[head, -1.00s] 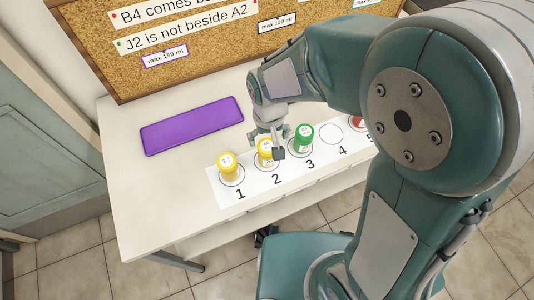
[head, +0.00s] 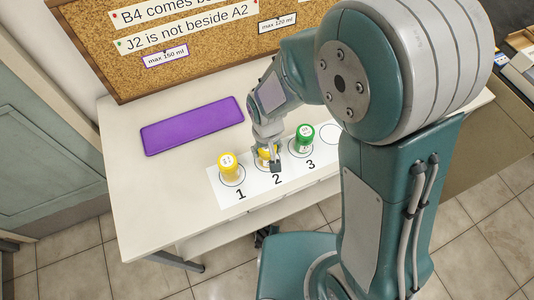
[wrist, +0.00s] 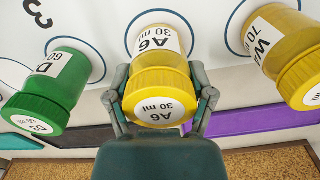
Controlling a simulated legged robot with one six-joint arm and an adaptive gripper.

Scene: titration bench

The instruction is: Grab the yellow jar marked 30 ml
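The yellow jar marked A6 30 ml (wrist: 158,85) stands at place 2 of the numbered strip. In the head view this yellow jar (head: 266,152) is partly hidden by my gripper (head: 274,158). In the wrist view my gripper (wrist: 162,90) has a finger on each side of the jar. Both fingers lie close against its sides and appear to touch it. The jar's base is still within its printed ring.
Another yellow jar (head: 228,163), marked 70 ml in the wrist view (wrist: 285,55), stands at place 1. A green jar (head: 304,137) stands at place 3. A purple mat (head: 192,125) lies behind. A corkboard (head: 160,30) stands at the back.

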